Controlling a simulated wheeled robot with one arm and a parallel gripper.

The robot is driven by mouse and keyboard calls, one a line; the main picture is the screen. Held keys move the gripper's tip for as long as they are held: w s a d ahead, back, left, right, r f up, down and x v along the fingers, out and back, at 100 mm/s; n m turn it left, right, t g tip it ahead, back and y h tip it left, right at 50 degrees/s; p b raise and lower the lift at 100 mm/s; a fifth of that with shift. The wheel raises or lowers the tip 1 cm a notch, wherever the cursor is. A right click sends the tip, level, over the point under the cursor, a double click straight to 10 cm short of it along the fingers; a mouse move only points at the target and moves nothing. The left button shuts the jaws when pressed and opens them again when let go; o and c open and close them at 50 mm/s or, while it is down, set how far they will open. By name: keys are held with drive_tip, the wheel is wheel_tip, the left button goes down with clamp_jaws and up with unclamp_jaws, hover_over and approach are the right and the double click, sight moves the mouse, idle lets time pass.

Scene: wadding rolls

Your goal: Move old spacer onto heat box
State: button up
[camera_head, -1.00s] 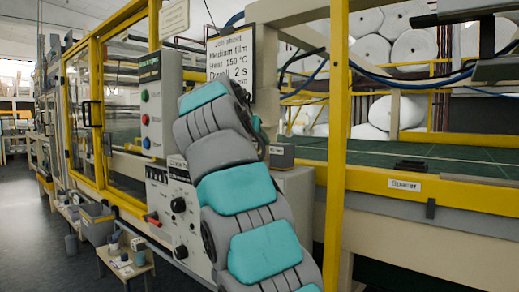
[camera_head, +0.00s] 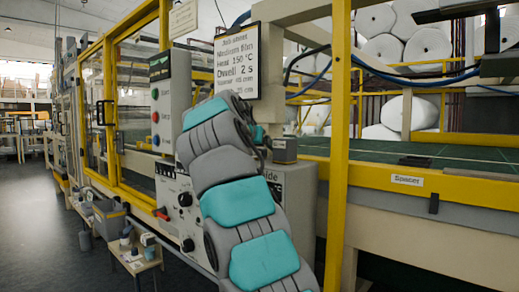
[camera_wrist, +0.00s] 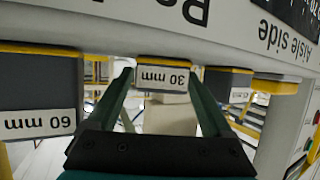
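The wrist view is upside down. My gripper (camera_wrist: 160,80) has its two dark green fingers apart. A grey block marked 30 mm (camera_wrist: 163,76) sits between or just beyond the fingertips; I cannot tell if they touch it. A larger grey block marked 60 mm (camera_wrist: 40,95) stands to the left, and another labelled block (camera_wrist: 228,84) to the right. They adjoin a pale surface marked "Aisle side" (camera_wrist: 235,38). In the head view a small grey block (camera_head: 284,150) sits on a pale box (camera_head: 296,195). My arm hides the gripper there. No block is identifiable as the old spacer, nor any box as the heat box.
A yellow post (camera_head: 337,140) stands right of my arm. A yellow rail labelled Spacer (camera_head: 385,183) edges a green bed (camera_head: 440,156). A control panel (camera_head: 171,105) stands left, with a small stool (camera_head: 134,262) below. Open floor (camera_head: 50,225) lies at far left.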

drive_tip(key=shift+r, duration=0.1)
drive_tip(key=shift+r, duration=0.2)
drive_tip(key=shift+s, duration=0.35)
drive_tip(key=v, duration=1.1)
drive_tip(key=shift+a+r, duration=0.1)
drive_tip(key=shift+r, duration=0.05)
